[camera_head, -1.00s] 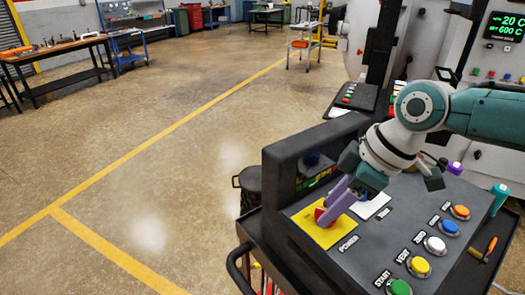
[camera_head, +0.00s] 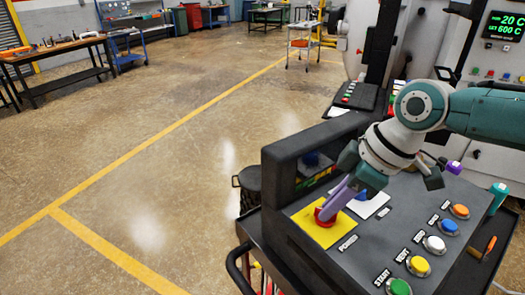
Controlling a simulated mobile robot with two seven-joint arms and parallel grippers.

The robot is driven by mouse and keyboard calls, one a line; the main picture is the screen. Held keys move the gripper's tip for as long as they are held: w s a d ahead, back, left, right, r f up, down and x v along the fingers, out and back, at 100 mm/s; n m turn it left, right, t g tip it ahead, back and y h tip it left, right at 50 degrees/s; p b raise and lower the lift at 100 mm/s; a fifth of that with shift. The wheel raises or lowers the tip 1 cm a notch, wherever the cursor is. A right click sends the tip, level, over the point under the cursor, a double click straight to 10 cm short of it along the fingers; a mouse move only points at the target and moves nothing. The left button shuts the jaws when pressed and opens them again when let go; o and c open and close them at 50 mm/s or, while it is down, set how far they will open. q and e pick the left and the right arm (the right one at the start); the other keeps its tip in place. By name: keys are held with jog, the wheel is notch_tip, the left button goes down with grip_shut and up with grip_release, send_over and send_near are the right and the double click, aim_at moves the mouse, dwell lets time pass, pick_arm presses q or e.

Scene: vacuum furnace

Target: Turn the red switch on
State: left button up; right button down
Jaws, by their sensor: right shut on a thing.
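The red switch (camera_head: 323,217) sits on a yellow square plate (camera_head: 309,230) above the label POWER, on the sloping dark control panel (camera_head: 375,240). My right gripper (camera_head: 333,208) comes from the right and reaches down onto the switch. Its purple fingers are shut on the switch and hide part of it. The exact angle of the switch is hard to tell behind the fingers. My left gripper is not in view.
Buttons line the panel's right side: green (camera_head: 398,287), yellow (camera_head: 418,265), white (camera_head: 434,245), blue (camera_head: 448,228) and orange (camera_head: 459,211). A raised dark housing (camera_head: 290,165) stands behind the switch. A screwdriver (camera_head: 489,246) lies at the right. The floor to the left is open.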

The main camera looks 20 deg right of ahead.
jog(key=shift+s+a+r+m+h+p, duration=0.1)
jog(key=shift+r+m+h+p, duration=0.15)
jog(key=shift+m+p, duration=0.8)
jog(key=m+h+p, duration=0.1)
jog(key=m+p, duration=0.3)
jog(key=shift+a+t+h, duration=0.2)
jog(key=shift+t+h, duration=0.15)
jog(key=shift+t, duration=0.05)
jog(key=shift+f+m+h+p, duration=0.15)
jog(key=shift+m+h+p, duration=0.35)
jog(key=shift+m+p, duration=0.6)
jog(key=shift+a+f+m+h+p, duration=0.1)
jog(key=shift+m+h+p, duration=0.35)
jog(key=shift+m, duration=1.3)
jog(key=shift+h, duration=0.25)
jog(key=c, duration=0.9)
grip_release()
